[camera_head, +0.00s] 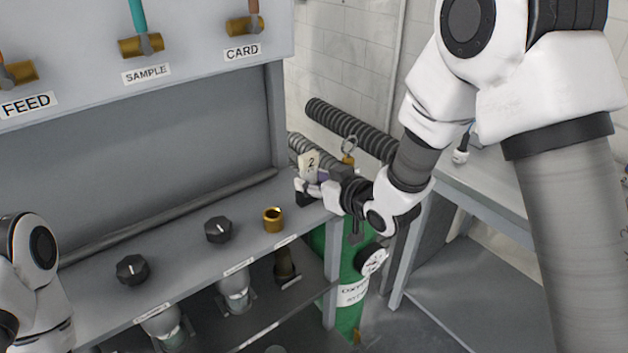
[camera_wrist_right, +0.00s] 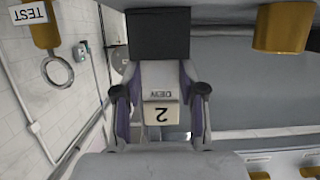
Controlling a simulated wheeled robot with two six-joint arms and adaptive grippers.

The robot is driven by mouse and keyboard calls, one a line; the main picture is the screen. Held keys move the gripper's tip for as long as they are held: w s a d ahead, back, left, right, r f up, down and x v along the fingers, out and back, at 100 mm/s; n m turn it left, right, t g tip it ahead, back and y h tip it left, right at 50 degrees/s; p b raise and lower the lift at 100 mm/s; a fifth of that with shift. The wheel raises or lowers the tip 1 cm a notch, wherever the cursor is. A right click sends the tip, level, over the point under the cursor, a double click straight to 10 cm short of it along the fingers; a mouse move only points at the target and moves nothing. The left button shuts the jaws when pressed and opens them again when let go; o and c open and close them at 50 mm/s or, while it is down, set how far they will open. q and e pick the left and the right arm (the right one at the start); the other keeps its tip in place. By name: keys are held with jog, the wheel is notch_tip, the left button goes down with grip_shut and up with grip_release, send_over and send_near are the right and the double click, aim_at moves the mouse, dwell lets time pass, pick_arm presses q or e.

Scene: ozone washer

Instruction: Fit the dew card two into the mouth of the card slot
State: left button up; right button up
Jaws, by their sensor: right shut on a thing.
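Dew card two (camera_head: 309,163) is a small cream card with a dark "2". In the right wrist view the card (camera_wrist_right: 161,114) shows "DEW" and "2" upside down, between the fingers. My right gripper (camera_head: 312,187) is shut on it, holding it above the right end of the grey bench. A brass fitting (camera_head: 244,26) sits over the CARD label on the upper panel, up and left of the card and apart from it. I cannot tell whether its mouth is the card slot. My left gripper is out of view; only part of my left arm shows.
A brass cup (camera_head: 273,220) and two black knobs (camera_head: 219,230) stand on the grey bench (camera_head: 180,245). A green cylinder (camera_head: 350,290) with a gauge stands below my right wrist. Ribbed dark hoses (camera_head: 350,130) run behind it. The space before the panel is clear.

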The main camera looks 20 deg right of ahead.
jog(key=shift+f, duration=0.1)
jog(key=o, duration=1.1)
jog(key=v, duration=0.7)
jog(key=shift+s, duration=0.25)
jog(key=shift+d, duration=0.1)
